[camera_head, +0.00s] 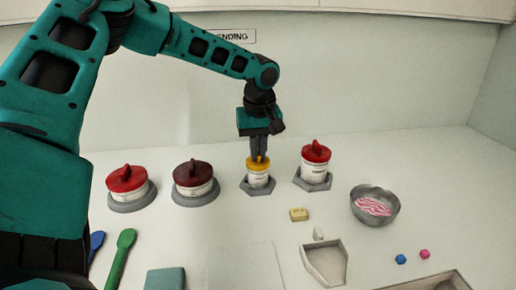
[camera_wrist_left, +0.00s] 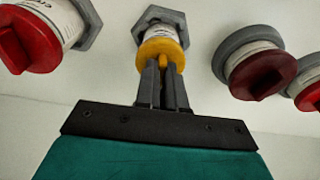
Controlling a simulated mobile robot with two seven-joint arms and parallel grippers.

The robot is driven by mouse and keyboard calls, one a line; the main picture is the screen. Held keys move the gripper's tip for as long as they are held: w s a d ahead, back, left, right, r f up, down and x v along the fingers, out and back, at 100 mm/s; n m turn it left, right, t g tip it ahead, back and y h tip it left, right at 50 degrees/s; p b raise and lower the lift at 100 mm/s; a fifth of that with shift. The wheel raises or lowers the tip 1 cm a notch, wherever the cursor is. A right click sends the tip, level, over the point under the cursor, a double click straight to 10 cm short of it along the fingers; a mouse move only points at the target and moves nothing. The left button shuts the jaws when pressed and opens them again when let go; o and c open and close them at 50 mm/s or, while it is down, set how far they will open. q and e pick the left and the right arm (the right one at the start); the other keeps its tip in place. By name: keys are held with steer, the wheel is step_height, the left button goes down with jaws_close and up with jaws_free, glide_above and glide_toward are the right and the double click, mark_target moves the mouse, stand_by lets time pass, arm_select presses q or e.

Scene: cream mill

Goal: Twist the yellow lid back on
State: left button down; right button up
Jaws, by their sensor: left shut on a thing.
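The yellow lid (camera_head: 258,163) is on top of a small white jar (camera_head: 258,179), which stands upright in a grey hexagonal holder (camera_head: 258,190). My left gripper (camera_head: 259,155) points straight down above it, with its fingers shut on the raised grip of the yellow lid. In the left wrist view the fingers (camera_wrist_left: 163,75) close around the grip of the yellow lid (camera_wrist_left: 160,49). I cannot tell how tightly the lid is seated on the jar. My right gripper is not in view.
Jars with red lids stand at the left (camera_head: 126,178) and right (camera_head: 316,152), and a dark red-lidded jar (camera_head: 193,173) is beside the yellow one. A metal bowl (camera_head: 392,209), a yellow block (camera_head: 298,214) and a grey scoop-shaped tray (camera_head: 326,264) lie in front.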

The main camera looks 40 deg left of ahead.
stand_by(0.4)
arm_select(q)
steer(key=m+p, duration=0.1)
steer(key=m, duration=0.2)
steer(key=shift+p, duration=0.35)
steer(key=shift+f+m+h, duration=0.1)
steer(key=shift+m+h, duration=0.2)
steer(key=shift+m, duration=0.8)
steer(key=shift+s+p, duration=0.1)
steer(key=shift+p, duration=0.2)
steer(key=shift+m, duration=0.5)
steer(key=shift+a+m+t+p, duration=0.1)
steer(key=shift+m+t+p, duration=0.35)
steer(key=shift+m, duration=0.65)
steer(key=shift+m+h, duration=0.3)
steer(key=shift+m, duration=0.7)
